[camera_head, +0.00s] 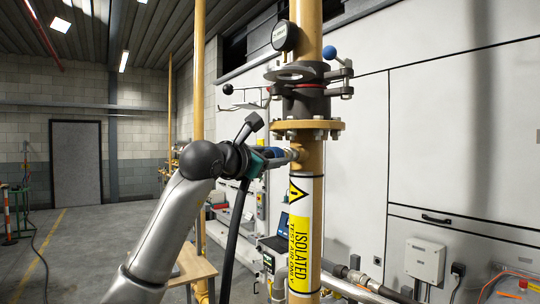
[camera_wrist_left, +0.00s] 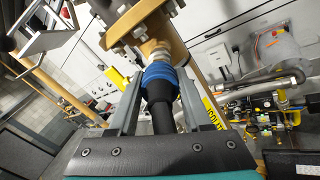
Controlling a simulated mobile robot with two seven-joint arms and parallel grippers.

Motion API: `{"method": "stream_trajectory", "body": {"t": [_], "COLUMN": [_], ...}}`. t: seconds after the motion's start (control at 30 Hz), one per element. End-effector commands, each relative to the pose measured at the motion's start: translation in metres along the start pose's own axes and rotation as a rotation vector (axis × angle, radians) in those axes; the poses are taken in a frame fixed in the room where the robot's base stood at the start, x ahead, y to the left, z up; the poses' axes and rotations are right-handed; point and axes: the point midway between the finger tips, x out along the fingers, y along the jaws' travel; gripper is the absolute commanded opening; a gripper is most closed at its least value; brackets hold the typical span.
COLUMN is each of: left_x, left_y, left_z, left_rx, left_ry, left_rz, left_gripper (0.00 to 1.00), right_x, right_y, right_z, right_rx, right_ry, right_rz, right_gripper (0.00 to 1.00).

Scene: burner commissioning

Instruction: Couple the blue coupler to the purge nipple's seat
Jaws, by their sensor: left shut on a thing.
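My left gripper (camera_head: 277,154) is at the yellow vertical pipe (camera_head: 309,165), just below its bolted flange. It is shut on the blue coupler (camera_head: 273,152), which also shows between the two fingers in the left wrist view (camera_wrist_left: 160,72). A black sleeve (camera_wrist_left: 161,115) runs back from the coupler, and a black hose (camera_head: 235,240) hangs below the gripper. The silver purge nipple (camera_head: 292,154) sticks out of the pipe toward the coupler. In the left wrist view the nipple (camera_wrist_left: 158,51) lines up with the coupler's front and appears to meet it. I cannot tell whether it is seated. My right gripper is not in view.
A valve with a blue-knobbed handle (camera_head: 330,52) and a gauge (camera_head: 285,37) sit above the flange (camera_head: 300,126). A yellow-white "ISOLATED" label (camera_head: 301,235) wraps the pipe below. White cabinet panels (camera_head: 440,130) stand behind. A wooden table (camera_head: 195,265) stands lower left.

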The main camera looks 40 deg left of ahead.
Motion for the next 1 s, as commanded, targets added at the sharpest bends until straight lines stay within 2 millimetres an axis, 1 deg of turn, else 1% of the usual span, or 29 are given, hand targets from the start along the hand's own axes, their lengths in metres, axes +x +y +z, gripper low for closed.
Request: {"method": "stream_trajectory", "body": {"t": [0.17,0.2,0.47,0.5,0.77,0.87,0.97,1.0], "left_x": [0.004,0.003,0.003,0.003,0.002,-0.005,-0.018,-0.025], "left_y": [0.001,0.001,0.001,0.001,0.0,0.0,0.0,-0.001], "left_z": [0.001,0.001,0.001,0.001,0.0,-0.001,-0.002,-0.002], "left_rx": [-0.001,-0.001,0.0,0.0,0.001,0.002,0.004,0.006], "left_ry": [-0.003,-0.003,-0.002,-0.002,0.0,-0.002,-0.002,-0.002], "left_rz": [0.003,0.004,0.002,0.002,0.001,0.002,0.003,0.004], "left_gripper": [0.0,0.53,0.83,0.84,0.84,0.84,0.84,0.84], "right_x": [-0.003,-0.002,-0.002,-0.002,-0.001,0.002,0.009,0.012], "right_y": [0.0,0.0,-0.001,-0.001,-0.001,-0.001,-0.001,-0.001], "right_z": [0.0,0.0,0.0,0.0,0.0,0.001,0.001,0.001], "right_rx": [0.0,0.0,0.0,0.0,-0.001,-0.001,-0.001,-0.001], "right_ry": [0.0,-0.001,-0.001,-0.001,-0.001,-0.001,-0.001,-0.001], "right_rz": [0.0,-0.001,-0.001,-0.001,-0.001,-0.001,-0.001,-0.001], "right_gripper": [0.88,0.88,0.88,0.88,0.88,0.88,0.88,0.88]}}
